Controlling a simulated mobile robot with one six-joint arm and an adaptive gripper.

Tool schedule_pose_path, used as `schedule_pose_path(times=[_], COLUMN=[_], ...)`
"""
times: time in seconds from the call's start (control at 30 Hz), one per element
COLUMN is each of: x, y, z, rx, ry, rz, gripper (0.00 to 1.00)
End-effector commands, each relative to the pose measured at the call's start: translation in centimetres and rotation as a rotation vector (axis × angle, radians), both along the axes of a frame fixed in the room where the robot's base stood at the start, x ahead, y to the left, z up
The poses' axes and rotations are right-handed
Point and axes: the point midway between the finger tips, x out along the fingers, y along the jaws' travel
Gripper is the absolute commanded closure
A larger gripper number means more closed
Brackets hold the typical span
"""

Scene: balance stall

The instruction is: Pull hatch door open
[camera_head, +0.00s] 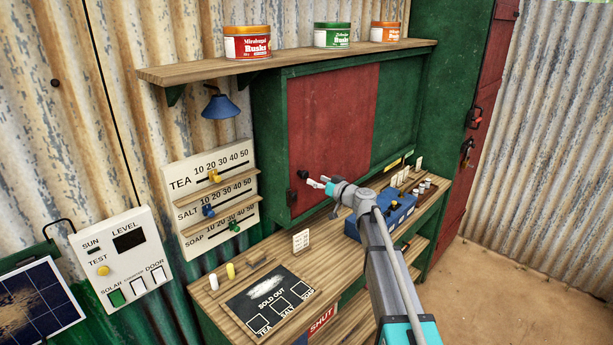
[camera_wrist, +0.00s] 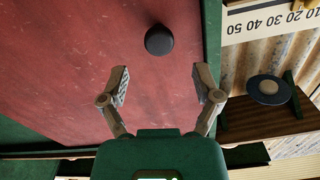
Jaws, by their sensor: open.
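The red hatch door (camera_head: 335,115) sits in a green frame (camera_head: 270,130) above the counter and looks closed. Its round black knob (camera_head: 303,174) is near the door's lower left corner. My gripper (camera_head: 318,184) is open just to the right of the knob in the head view. In the wrist view the open fingers of my gripper (camera_wrist: 162,80) point at the red door (camera_wrist: 90,60), and the black knob (camera_wrist: 159,40) lies ahead, roughly in line with the gap, with nothing held. Whether the fingertips touch the door cannot be told.
A shelf (camera_head: 200,72) with several tins runs above the hatch. A blue lamp (camera_head: 221,106) and a price board (camera_head: 207,190) with sliders are at its left. Below, the counter (camera_head: 210,312) holds a SOLD OUT board (camera_head: 262,322), a small card (camera_head: 301,240) and a blue box (camera_head: 400,213).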

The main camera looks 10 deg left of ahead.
Motion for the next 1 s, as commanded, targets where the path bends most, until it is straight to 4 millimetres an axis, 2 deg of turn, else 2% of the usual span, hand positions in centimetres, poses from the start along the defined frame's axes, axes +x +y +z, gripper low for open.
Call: schedule_pose_path(times=[0.2, 0.4, 0.87, 1.0], x=[2.2, 3.3, 3.6, 3.6], y=[2.6, 4.0, 4.5, 4.5], z=[0.0, 0.0, 0.0, 0.0], rx=[0.000, 0.000, 0.000, 0.000], ry=[0.000, 0.000, 0.000, 0.000], rz=[0.001, -0.001, -0.002, -0.002], gripper=[0.18, 0.18, 0.18, 0.42])
